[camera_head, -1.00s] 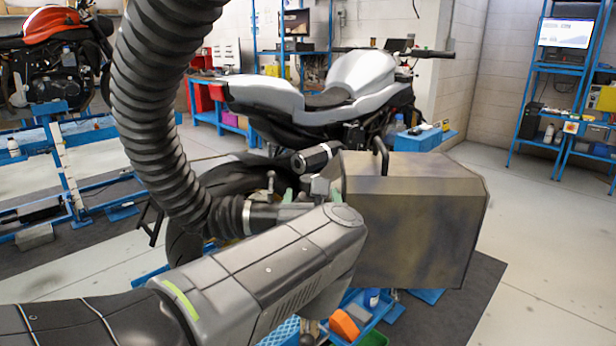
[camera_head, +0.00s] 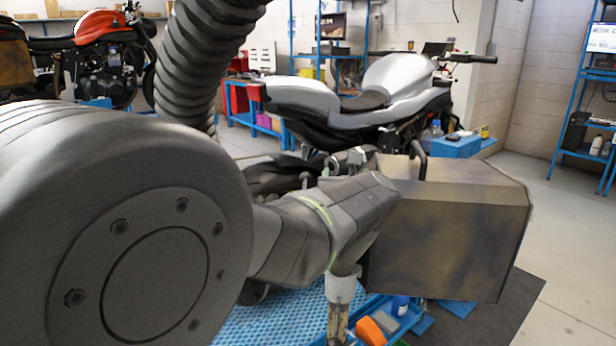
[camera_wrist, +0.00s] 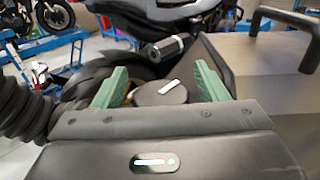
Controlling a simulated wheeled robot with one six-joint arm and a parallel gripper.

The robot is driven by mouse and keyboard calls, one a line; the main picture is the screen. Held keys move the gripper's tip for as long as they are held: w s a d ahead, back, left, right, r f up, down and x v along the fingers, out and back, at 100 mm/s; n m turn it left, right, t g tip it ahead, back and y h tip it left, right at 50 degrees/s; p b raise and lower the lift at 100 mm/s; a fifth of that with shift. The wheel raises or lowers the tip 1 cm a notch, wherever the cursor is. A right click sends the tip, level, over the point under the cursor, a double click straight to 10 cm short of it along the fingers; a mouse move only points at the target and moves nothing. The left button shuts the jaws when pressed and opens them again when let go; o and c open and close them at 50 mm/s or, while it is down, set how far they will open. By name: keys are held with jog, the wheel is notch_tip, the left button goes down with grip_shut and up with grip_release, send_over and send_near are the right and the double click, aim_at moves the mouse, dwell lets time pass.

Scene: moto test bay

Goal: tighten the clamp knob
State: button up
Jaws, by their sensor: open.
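The clamp knob (camera_wrist: 160,93) is a dark round knob with a white bar mark on top, in the middle of the wrist view. My gripper (camera_wrist: 158,68) is open, with one green finger on each side of the knob and a gap visible on both sides. I cannot tell whether the fingers are level with the knob. In the head view the knob does not show, and my gripper is mostly hidden behind my arm, near the upper left edge of the box.
A large dark, stained metal box (camera_head: 445,235) with a handle (camera_head: 418,162) stands right of my arm. A silver motorcycle (camera_head: 390,85) is behind. A short dark cylinder (camera_wrist: 163,50) lies beyond the knob. Below are a blue mesh mat (camera_head: 265,325) and an orange block (camera_head: 371,331).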

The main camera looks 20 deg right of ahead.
jog(key=shift+c, duration=0.2)
jog(key=c, duration=1)
jog(key=shift+o, duration=0.2)
